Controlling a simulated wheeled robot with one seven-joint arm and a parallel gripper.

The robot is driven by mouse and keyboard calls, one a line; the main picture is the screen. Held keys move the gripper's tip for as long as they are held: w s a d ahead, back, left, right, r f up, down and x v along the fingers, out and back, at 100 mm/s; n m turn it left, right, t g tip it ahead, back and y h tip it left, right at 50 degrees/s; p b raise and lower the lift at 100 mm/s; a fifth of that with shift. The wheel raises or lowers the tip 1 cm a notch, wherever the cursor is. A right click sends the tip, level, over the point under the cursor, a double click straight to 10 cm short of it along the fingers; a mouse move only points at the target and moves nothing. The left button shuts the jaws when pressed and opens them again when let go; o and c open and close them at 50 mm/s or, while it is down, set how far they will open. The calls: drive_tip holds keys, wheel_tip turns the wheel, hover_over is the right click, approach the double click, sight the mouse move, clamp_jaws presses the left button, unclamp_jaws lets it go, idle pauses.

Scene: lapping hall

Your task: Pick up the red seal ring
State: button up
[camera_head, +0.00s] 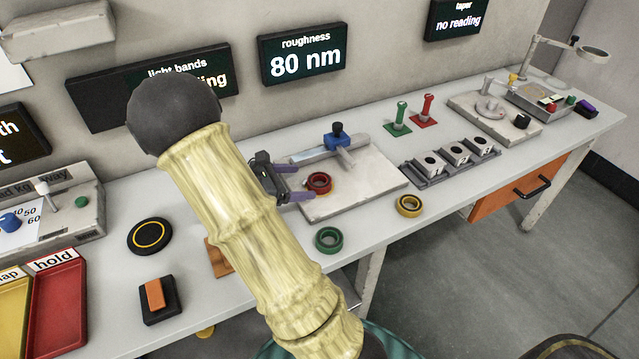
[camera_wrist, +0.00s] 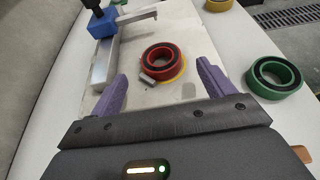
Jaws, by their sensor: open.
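The red seal ring (camera_head: 319,181) lies flat on a pale plate (camera_head: 370,187) on the bench, with a yellow patch showing under its edge. In the wrist view the red ring (camera_wrist: 162,60) sits ahead of my gripper, roughly between the lines of the two purple fingers. My gripper (camera_head: 290,183) is open and empty, low over the plate's left side, its fingertips just short of the ring. In the wrist view my gripper (camera_wrist: 163,85) also shows a small grey block (camera_wrist: 150,77) at the ring's near edge. My arm hides part of the bench.
A green ring (camera_head: 329,239) and a yellow ring (camera_head: 409,206) lie on the bench in front of the plate. A blue-topped fixture (camera_head: 338,138) with a metal bar stands along the plate's back. A rack of grey blocks (camera_head: 451,162) stands to the right.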

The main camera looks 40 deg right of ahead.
sight(326, 179)
drive_tip(key=shift+r, duration=0.1)
drive_tip(key=shift+s, duration=0.1)
drive_tip(key=x, duration=0.5)
drive_tip(key=shift+d+r+b, duration=0.1)
drive_tip(key=shift+d+b, duration=0.05)
drive_tip(key=shift+b, duration=0.2)
drive_tip(key=c, duration=1.2)
drive_tip(key=shift+o, duration=0.2)
drive_tip(key=shift+r, duration=0.1)
wheel_tip(326, 179, up, 10)
drive_tip(key=p, duration=0.2)
